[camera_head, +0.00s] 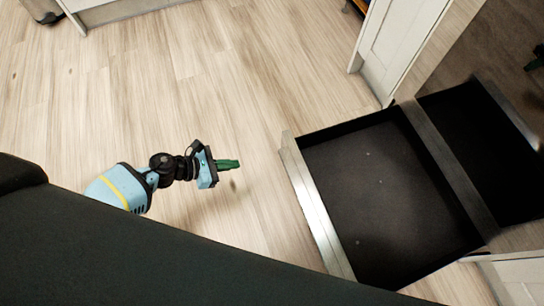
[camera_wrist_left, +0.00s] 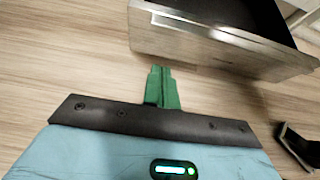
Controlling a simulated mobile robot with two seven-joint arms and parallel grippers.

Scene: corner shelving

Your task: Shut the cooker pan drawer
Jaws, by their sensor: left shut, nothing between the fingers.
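The cooker pan drawer (camera_head: 385,190) stands pulled out on the right of the head view. It is a low, dark, empty tray with a metal front panel (camera_head: 318,215) facing left. My left gripper (camera_head: 238,164) has green fingers, shut and empty, pointing at the drawer front with a gap of bare floor between. In the left wrist view the shut fingers (camera_wrist_left: 161,70) point toward the drawer front (camera_wrist_left: 215,45), just short of its lower edge as seen there.
A white cabinet panel (camera_head: 392,45) stands beside the drawer's far side, and another white panel (camera_head: 522,280) is near the lower right corner. The wooden floor (camera_head: 230,80) around my left arm is clear. A dark object (camera_wrist_left: 298,145) shows at the right of the wrist view.

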